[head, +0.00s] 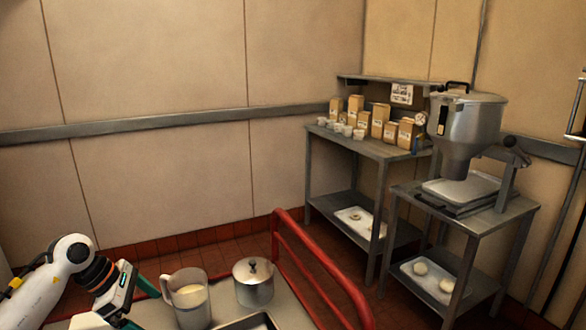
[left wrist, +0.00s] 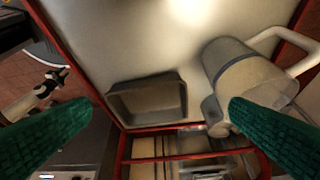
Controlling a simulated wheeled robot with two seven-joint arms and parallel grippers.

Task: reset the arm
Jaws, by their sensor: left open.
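My left gripper (head: 138,304) is at the lower left of the head view, with its two green fingers spread apart and nothing between them. In the left wrist view its fingers (left wrist: 161,106) are also wide apart. A jug with pale contents (head: 188,304) stands on the pale cart top just right of the fingers. A jug with a light handle (left wrist: 248,84) shows at the right of the left wrist view, partly behind one finger. I cannot tell whether they touch. My right gripper is not in view.
A lidded metal pot (head: 254,291) and a dark-rimmed tray (head: 232,325) are on the cart beside the jug. A red rail (head: 318,262) edges the cart. Beyond stand a shelf table (head: 365,148) with boxes and cups, and a large metal hopper (head: 464,125) on a stand.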

